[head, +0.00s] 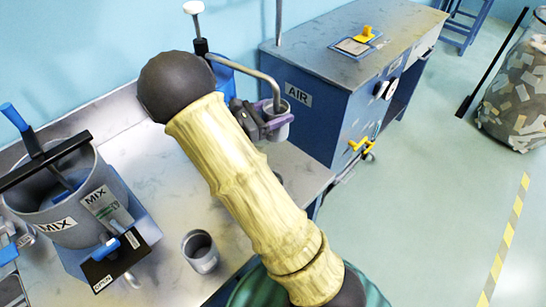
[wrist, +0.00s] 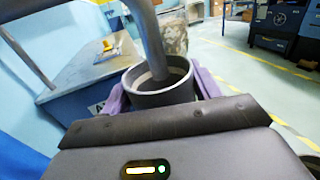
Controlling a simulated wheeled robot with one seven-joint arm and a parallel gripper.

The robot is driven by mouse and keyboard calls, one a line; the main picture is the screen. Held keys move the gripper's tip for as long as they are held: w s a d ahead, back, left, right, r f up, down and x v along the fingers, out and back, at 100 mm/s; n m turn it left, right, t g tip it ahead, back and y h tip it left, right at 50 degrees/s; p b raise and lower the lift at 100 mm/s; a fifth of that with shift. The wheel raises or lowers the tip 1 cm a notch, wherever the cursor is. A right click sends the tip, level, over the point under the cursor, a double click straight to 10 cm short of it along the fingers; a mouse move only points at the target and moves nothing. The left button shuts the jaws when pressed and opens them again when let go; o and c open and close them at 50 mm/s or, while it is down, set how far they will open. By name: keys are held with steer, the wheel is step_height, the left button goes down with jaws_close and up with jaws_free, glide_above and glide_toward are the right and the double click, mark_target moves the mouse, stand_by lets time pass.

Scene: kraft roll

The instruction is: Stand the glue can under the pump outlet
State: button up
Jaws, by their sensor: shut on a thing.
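The glue can (head: 276,130), a small grey metal can, is held upright by my gripper (head: 268,116). In the wrist view the open can (wrist: 158,93) sits between the purple fingers, which press on its two sides. The pump outlet (head: 262,78) is a bent grey pipe coming from the blue pump (head: 224,78) with a white-topped handle. Its down-turned end is over the can's mouth in both views; in the wrist view the pipe (wrist: 150,40) appears to reach inside the rim. Whether the can's base touches the bench is unclear.
A second grey metal cup (head: 201,251) stands on the bench (head: 165,165) near its front. A MIX pot (head: 72,205) stands at left. A blue AIR cabinet (head: 310,110) is close to the right of the can. My arm hides part of the bench.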

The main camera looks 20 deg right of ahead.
steer(key=shift+s+a+f, duration=0.15)
steer(key=f, duration=0.5)
steer(key=shift+s+d+f, duration=0.15)
steer(key=shift+d+f, duration=0.05)
steer(key=shift+d, duration=0.15)
steer(key=shift+a+f, duration=0.15)
steer(key=shift+f, duration=0.15)
steer(key=shift+f, duration=1.85)
